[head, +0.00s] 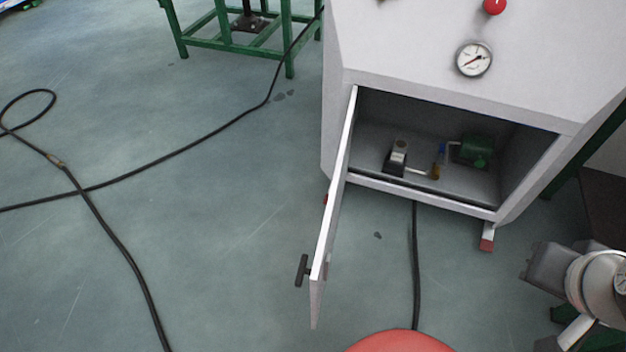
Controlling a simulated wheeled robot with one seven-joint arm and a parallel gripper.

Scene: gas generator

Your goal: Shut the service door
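The service door (335,195) is a thin white panel on the front of the white generator cabinet (440,85). It is hinged at the left side of the opening and stands wide open, swung out toward me. A dark T-shaped handle (302,270) sticks out to the left near its free end. The open compartment (400,115) shows a green motor (474,150) and a small black and silver fitting (397,157) inside. My gripper is not in view.
A black hose (415,260) runs down below the cabinet. Other hoses (110,230) cross the floor at left. Grey machinery (580,280) stands at lower right. A red rounded surface (400,343) shows at the bottom edge. The floor left of the door is mostly clear.

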